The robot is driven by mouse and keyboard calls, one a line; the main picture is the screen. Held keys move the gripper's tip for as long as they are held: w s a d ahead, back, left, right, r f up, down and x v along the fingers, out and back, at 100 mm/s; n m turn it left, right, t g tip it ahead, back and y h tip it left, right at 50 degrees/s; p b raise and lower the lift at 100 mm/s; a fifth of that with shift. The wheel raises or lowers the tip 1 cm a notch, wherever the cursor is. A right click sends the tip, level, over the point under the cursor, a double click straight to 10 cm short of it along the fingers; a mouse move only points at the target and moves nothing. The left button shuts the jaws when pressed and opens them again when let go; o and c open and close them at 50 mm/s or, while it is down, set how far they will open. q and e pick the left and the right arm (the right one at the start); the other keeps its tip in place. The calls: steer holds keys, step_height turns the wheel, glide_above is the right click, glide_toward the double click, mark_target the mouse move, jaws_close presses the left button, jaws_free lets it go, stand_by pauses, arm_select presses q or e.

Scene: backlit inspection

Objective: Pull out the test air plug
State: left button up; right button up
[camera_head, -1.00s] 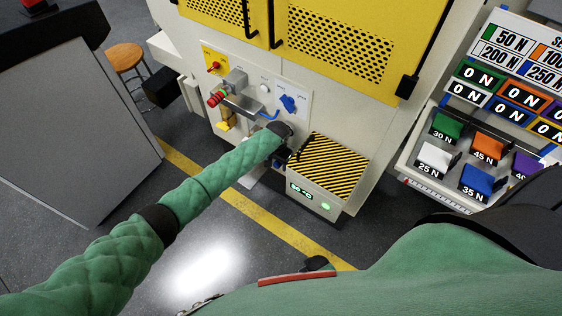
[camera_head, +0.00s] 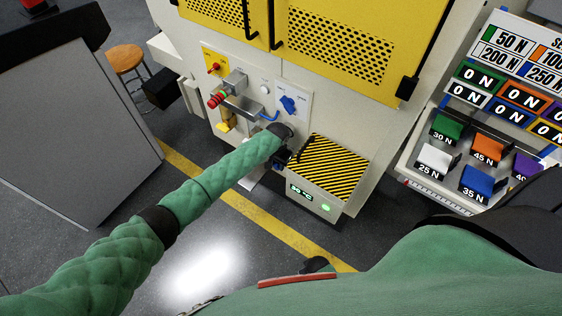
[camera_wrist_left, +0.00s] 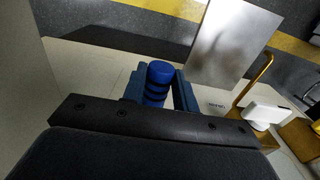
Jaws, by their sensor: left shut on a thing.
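My left gripper (camera_head: 282,156) is low in front of the white machine panel in the head view, left of the striped box, partly hidden by its own wrist. In the left wrist view, its two dark blue fingers (camera_wrist_left: 158,88) are shut on a blue ringed plug (camera_wrist_left: 159,72), one finger on each side. The plug's rounded end shows between the fingertips. Its other end is hidden, so I cannot tell whether it sits in a socket. My right gripper cannot be made out.
A black-and-yellow striped box (camera_head: 335,166) stands right of my left wrist. A grey metal plate (camera_wrist_left: 233,42) and a yellow bracket (camera_wrist_left: 257,80) show in the wrist view.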

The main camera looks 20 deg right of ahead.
arm_select(q)
steer(key=o, duration=0.3)
steer(key=shift+c, duration=1.6)
steer(key=shift+s+a, duration=0.1)
jaws_close()
steer(key=shift+s+a+p, duration=1.2)
steer(key=shift+a+p, duration=0.3)
steer(key=shift+p, duration=0.3)
steer(key=shift+s+a+r+p, duration=0.1)
steer(key=shift+s+a+p, duration=0.15)
steer(key=shift+a, duration=0.2)
